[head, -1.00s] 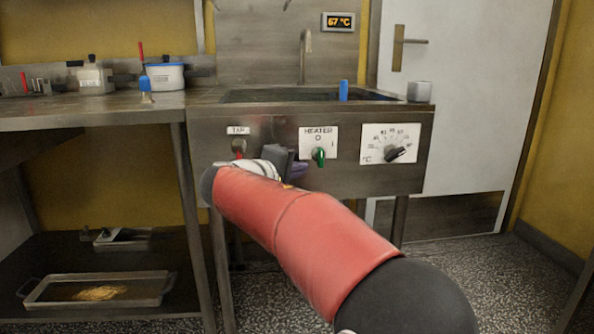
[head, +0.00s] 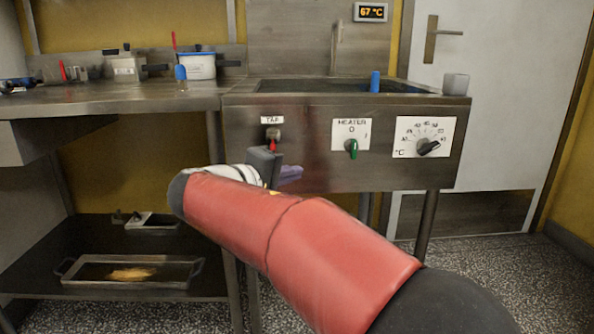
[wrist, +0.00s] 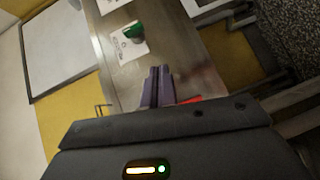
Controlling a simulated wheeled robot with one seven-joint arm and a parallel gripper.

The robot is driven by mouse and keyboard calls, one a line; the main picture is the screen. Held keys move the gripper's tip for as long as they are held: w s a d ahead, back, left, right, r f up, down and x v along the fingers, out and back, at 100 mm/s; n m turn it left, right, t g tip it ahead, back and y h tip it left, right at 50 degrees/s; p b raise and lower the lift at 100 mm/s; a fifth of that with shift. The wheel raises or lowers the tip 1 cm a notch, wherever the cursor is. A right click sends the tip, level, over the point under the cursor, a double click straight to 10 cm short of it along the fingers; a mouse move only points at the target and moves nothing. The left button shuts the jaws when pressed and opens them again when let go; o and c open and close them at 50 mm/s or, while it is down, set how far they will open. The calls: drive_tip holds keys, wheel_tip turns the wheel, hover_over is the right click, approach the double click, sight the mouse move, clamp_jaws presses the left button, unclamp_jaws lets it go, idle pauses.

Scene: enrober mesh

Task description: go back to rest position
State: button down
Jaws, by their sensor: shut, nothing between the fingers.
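My gripper (head: 290,173) is in front of the sink unit's steel front panel, a little below and right of the red tap handle (head: 273,145) under the TAP label. In the wrist view my gripper (wrist: 159,72) shows its two purple fingers closed together with nothing between them. The green heater knob (head: 352,148) is to the right of the fingers, apart from them; it also shows in the wrist view (wrist: 134,31). The black temperature dial (head: 428,147) is further right. The display (head: 371,12) reads 67 °C.
The sink (head: 330,87) has a blue item (head: 375,81) at its rim and a grey cup (head: 456,84) at its right corner. A worktop (head: 110,98) with pots stands left. A tray (head: 180,282) is on the lower shelf. Open floor lies at the right.

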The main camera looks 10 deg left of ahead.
drive_tip(key=s+d+f+m+g+y+p, duration=0.1)
drive_tip(key=s+d+m+g+p, duration=0.25)
drive_tip(key=d, duration=0.85)
drive_tip(key=s+d+f+m+g+y+p, duration=0.1)
drive_tip(key=s+d+g+p, duration=0.4)
drive_tip(key=d, duration=0.8)
drive_tip(key=s+d+f+m+y+p, duration=0.1)
drive_tip(key=s+d+f+m+y, duration=0.1)
drive_tip(key=s, duration=0.7)
drive_tip(key=s+d+f+m+y+p, duration=0.2)
drive_tip(key=s+d+f+m+y, duration=0.1)
drive_tip(key=s, duration=0.5)
drive_tip(key=shift+s+f+m+y, duration=0.2)
drive_tip(key=shift+s+m+y, duration=0.15)
drive_tip(key=shift+m+y, duration=0.1)
drive_tip(key=c, duration=2.1)
unclamp_jaws()
